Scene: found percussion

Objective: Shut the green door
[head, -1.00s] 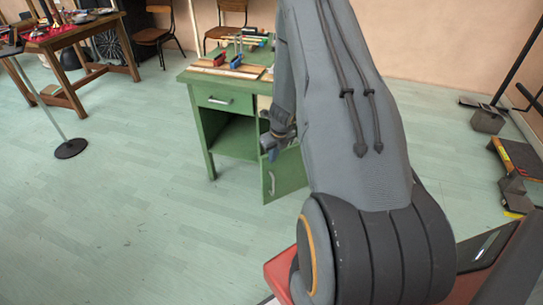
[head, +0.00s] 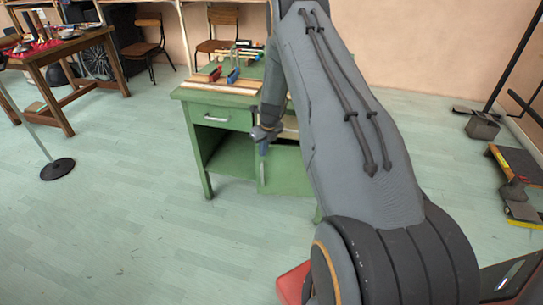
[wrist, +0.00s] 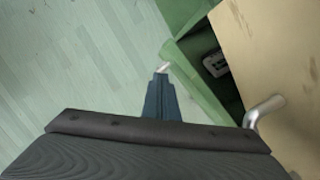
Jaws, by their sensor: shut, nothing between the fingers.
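The green door (head: 287,172) is on the lower right of the green desk, partly hidden by my arm in the head view. In the wrist view the door (wrist: 195,82) shows as a green strip seen from above. A dark gap lies between it and the cabinet, so it stands ajar. Its silver handle (wrist: 163,68) shows just beyond my fingertips. My gripper (head: 264,150) is shut and empty at the door's outer side, near its free edge. It also shows in the wrist view (wrist: 161,80). I cannot tell whether it touches the door.
The green desk (head: 198,95) has an open compartment left of the door and a drawer (head: 222,117) above. A tan panel (wrist: 285,60) with a silver handle (wrist: 265,110) is close beside my gripper. A stand base (head: 58,169) is at left; the floor between is clear.

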